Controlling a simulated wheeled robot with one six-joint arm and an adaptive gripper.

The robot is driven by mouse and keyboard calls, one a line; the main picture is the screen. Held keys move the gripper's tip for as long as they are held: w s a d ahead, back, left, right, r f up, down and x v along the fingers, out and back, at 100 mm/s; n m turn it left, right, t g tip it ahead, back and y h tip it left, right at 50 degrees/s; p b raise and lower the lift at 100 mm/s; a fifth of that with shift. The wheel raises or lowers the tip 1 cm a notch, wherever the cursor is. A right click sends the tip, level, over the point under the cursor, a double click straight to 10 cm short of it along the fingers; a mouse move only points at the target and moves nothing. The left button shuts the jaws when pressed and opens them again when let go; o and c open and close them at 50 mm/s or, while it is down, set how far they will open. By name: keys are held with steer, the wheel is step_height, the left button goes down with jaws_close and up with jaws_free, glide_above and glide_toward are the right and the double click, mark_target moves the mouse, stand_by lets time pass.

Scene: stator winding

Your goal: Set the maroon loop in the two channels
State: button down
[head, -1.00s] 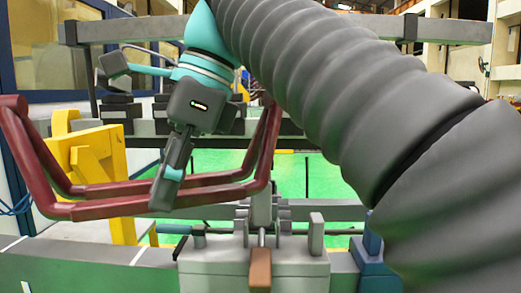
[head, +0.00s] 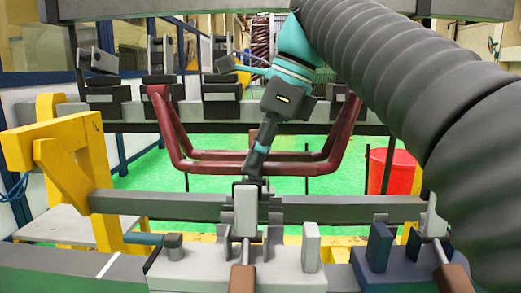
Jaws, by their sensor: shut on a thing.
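The maroon loop (head: 205,167) hangs in mid-air in the head view, a wide U-shaped bar frame with two raised ends. My gripper (head: 258,163) is shut on its lower long bars near the middle. The loop's raised left end stands in front of the dark blocks (head: 165,95) on the far grey beam (head: 140,127). Its right end (head: 350,115) is partly close to my arm's grey sleeve. I cannot tell which gaps between the dark blocks are the two channels. The loop looks apart from the blocks, though its depth is hard to judge.
A nearer grey rail (head: 150,205) crosses below the loop. Clamps with brown handles (head: 243,279) stand in front. A yellow bracket (head: 70,150) is at left and a red bin (head: 395,172) at right. Another grey beam (head: 240,10) crosses the top. Green floor shows between the beams.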

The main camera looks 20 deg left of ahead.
steer(key=shift+s+a+f, duration=0.1)
steer(key=shift+s+f, duration=0.05)
steer(key=shift+f, duration=0.55)
steer(key=shift+f+b, duration=0.75)
steer(key=shift+f, duration=0.8)
steer(key=shift+p, duration=0.3)
steer(key=shift+a+f+p, duration=0.1)
steer(key=shift+a+p, duration=0.05)
steer(key=shift+p, duration=0.25)
steer(key=shift+f, duration=0.2)
steer(key=shift+f+b, duration=0.7)
steer(key=shift+f, duration=0.8)
steer(key=shift+f, duration=0.15)
